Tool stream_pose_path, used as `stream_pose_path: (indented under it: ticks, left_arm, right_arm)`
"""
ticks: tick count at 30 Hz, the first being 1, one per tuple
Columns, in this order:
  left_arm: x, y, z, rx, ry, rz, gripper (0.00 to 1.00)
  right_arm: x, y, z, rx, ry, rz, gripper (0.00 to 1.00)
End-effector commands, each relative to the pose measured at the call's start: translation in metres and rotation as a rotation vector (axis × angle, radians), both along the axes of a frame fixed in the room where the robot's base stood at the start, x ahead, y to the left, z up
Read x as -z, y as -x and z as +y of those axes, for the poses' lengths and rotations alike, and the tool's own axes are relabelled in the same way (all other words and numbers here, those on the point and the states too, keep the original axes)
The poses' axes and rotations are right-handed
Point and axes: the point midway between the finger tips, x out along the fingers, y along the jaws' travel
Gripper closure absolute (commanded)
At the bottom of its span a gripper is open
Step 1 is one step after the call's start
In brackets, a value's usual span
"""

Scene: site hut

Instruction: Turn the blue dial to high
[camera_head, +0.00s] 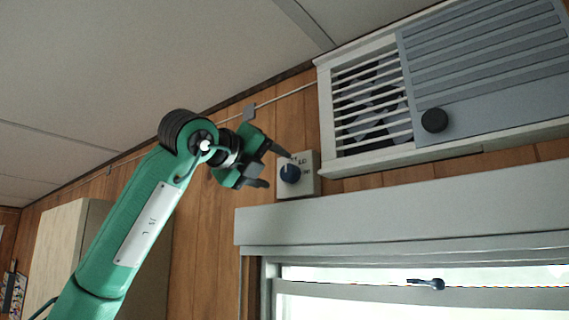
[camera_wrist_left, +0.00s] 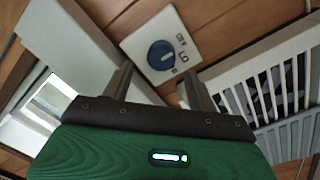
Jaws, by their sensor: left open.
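The blue dial (camera_head: 291,173) sits on a small white control plate (camera_head: 313,186) on the wood-panelled wall, left of the air unit. In the left wrist view the dial (camera_wrist_left: 161,56) shows nearly whole, with OFF and LO lettering on the plate (camera_wrist_left: 192,28) beside it and a smaller, unclear mark below. A pale line on the dial seems to point towards OFF, but it is faint. My left gripper (camera_head: 277,169) is open and empty, just left of the dial in the head view. Its fingers (camera_wrist_left: 157,76) appear either side of the dial's lower part; contact cannot be told. My right gripper is not in view.
A white air unit (camera_head: 366,160) with slats and a black knob (camera_head: 434,120) is close on the right. A grey window head (camera_head: 400,215) juts out below the plate. A thin cable (camera_head: 285,94) runs along the wall top. A pale cabinet (camera_head: 62,240) stands at left.

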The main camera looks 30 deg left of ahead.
Motion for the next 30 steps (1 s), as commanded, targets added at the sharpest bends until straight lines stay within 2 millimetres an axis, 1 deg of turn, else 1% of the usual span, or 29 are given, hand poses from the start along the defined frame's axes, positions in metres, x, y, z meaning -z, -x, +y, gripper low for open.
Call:
stream_pose_path:
  ticks: [1,3,6,7,10,12,18,20,21,23,27,28,30]
  left_arm:
    - [-0.005,-0.01,0.0,-0.001,0.001,0.001,0.41]
    - [-0.004,-0.022,0.0,-0.001,0.0,0.001,0.41]
    - [-0.004,-0.035,-0.001,-0.001,0.002,-0.001,0.41]
    - [-0.003,-0.038,-0.001,-0.001,0.002,-0.001,0.41]
    - [-0.002,-0.046,-0.001,-0.001,0.002,-0.001,0.41]
    - [-0.001,-0.048,-0.002,0.001,0.002,-0.002,0.41]
    - [0.0,-0.05,-0.002,0.001,0.001,-0.002,0.41]
    - [0.0,-0.049,-0.002,0.0,0.001,-0.003,0.41]
    - [0.0,-0.049,-0.002,0.0,0.001,-0.003,0.45]
    - [0.0,-0.049,-0.002,0.0,0.001,-0.003,0.57]
    - [0.0,-0.049,-0.002,0.0,0.001,-0.003,0.84]
    - [0.0,-0.049,-0.002,0.001,0.001,-0.002,0.86]
    - [0.0,-0.049,-0.002,0.001,0.0,-0.002,0.86]
  right_arm:
    - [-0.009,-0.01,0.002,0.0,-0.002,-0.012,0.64]
    - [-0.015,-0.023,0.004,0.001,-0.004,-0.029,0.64]
    - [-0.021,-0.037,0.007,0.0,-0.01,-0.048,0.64]
    - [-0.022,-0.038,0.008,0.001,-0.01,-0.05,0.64]
    - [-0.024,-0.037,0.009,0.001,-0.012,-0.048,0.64]
    - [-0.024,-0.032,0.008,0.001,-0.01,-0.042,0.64]
    - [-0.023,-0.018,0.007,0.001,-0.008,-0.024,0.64]
    - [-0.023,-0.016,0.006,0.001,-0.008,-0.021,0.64]
    - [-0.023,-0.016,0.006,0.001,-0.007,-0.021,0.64]
    - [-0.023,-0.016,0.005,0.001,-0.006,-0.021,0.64]
    - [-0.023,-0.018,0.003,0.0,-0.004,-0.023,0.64]
    - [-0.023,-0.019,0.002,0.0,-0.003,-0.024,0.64]
    - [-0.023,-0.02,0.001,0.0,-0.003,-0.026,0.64]
